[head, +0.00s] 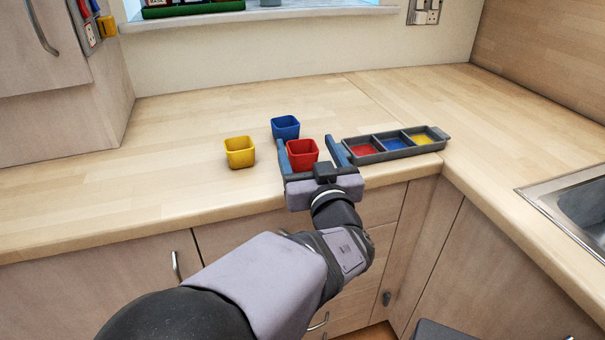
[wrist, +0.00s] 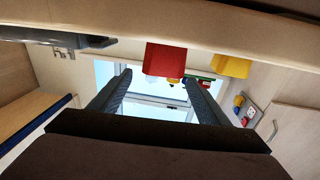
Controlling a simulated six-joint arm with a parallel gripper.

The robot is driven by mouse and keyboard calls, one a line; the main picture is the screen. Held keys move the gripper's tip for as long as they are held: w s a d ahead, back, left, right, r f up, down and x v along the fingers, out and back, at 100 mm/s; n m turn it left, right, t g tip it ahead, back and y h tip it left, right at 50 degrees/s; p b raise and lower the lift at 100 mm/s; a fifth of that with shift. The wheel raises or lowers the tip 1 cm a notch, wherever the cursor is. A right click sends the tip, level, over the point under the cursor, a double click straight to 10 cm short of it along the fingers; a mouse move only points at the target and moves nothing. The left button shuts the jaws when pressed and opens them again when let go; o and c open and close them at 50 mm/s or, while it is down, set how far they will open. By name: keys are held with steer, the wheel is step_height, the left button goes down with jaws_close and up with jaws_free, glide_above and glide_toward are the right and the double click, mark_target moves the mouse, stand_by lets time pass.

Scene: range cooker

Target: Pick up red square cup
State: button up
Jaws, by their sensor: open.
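The red square cup (head: 302,153) stands upright on the wooden counter, and it also shows in the wrist view (wrist: 165,58). My gripper (head: 309,147) is open, with one blue-grey finger on each side of the cup in the head view. In the wrist view my gripper (wrist: 157,78) has its fingers spread, and the cup lies mostly above the fingertips in that upside-down picture. No finger visibly grips the cup. How far the cup lies between the fingers is hard to tell. The cup's lower front is partly hidden by the gripper.
A blue cup (head: 285,128) stands just behind the red one. A yellow cup (head: 240,153) stands to the left. A grey tray (head: 442,135) with red, blue and yellow compartments lies close to the right finger. A sink (head: 560,198) is at far right. The left counter is clear.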

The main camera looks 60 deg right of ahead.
mark_target(300, 141)
steer(key=shift+w+a+f, duration=0.15)
steer(key=shift+a+f, duration=0.05)
steer(key=shift+f, duration=0.5)
steer(key=shift+w+d+r+y+p, duration=0.15)
steer(key=shift+w+d+y+p, duration=0.2)
steer(key=shift+p, duration=0.25)
steer(key=shift+w+d+p, duration=0.35)
steer(key=shift+d, duration=0.05)
steer(key=shift+d, duration=0.1)
steer(key=p, duration=0.3)
steer(key=shift+w+d, duration=0.4)
steer(key=shift+w+d+f, duration=0.15)
steer(key=shift+d+f, duration=0.05)
steer(key=shift+d, duration=0.05)
steer(key=shift+x, duration=1.65)
steer(key=shift+d+f, duration=0.1)
